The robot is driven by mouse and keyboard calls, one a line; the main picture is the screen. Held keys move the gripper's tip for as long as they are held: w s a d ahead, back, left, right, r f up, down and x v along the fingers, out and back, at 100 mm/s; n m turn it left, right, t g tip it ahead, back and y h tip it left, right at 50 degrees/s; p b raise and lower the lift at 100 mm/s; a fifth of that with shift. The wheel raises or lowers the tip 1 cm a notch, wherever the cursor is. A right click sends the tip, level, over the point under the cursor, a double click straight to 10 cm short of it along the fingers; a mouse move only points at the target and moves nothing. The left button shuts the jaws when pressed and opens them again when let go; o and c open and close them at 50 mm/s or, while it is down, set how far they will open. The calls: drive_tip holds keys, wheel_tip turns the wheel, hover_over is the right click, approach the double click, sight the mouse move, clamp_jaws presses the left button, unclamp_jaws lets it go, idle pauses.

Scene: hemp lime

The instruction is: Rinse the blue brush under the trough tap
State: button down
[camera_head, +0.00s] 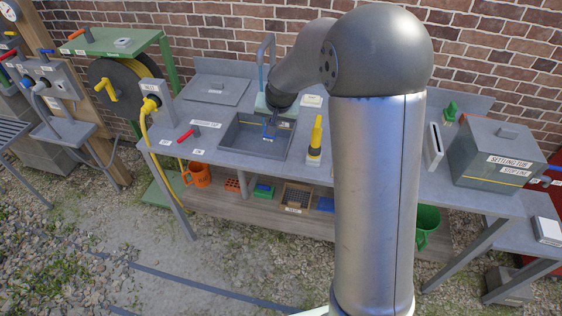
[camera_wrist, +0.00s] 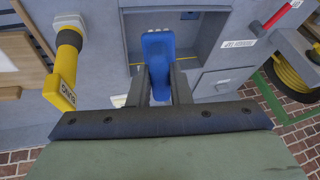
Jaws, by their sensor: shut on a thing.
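The blue brush (camera_wrist: 158,50) is upright between my gripper's fingers (camera_wrist: 160,85) in the wrist view, and the gripper is shut on it. In the head view the brush (camera_head: 267,131) shows small and blue below my gripper (camera_head: 270,117), over the grey trough (camera_head: 232,131). The trough's recess (camera_wrist: 205,40) also shows behind the brush in the wrist view. A tall arched pipe, seemingly the trough tap (camera_head: 262,45), rises behind my gripper, which partly hides it. Its outlet is hidden, and I see no clear water stream.
A yellow-handled tool (camera_head: 316,138) stands right of the trough. A red-handled lever (camera_head: 188,133) lies left of it. A yellow hose valve (camera_head: 150,103) is further left. A grey settling tub (camera_head: 490,160) is at right. Bare bench top (camera_head: 213,108) shows left of the trough.

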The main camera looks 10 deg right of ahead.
drive_tip(key=shift+m+h, duration=0.3)
drive_tip(key=shift+m, duration=0.4)
drive_tip(key=w+r+b, duration=0.1)
drive_tip(key=w+r, duration=0.2)
drive_tip(key=shift+w+a, duration=0.15)
drive_tip(key=w+f+p, duration=0.2)
drive_tip(key=w+p, duration=0.3)
drive_tip(key=w, duration=0.8)
drive_tip(key=shift+w+f+p, duration=0.3)
drive_tip(key=shift+f+p, duration=0.05)
drive_tip(key=s+b, duration=0.5)
drive_tip(key=s, duration=0.3)
drive_tip(key=shift+b, duration=0.35)
idle(0.9)
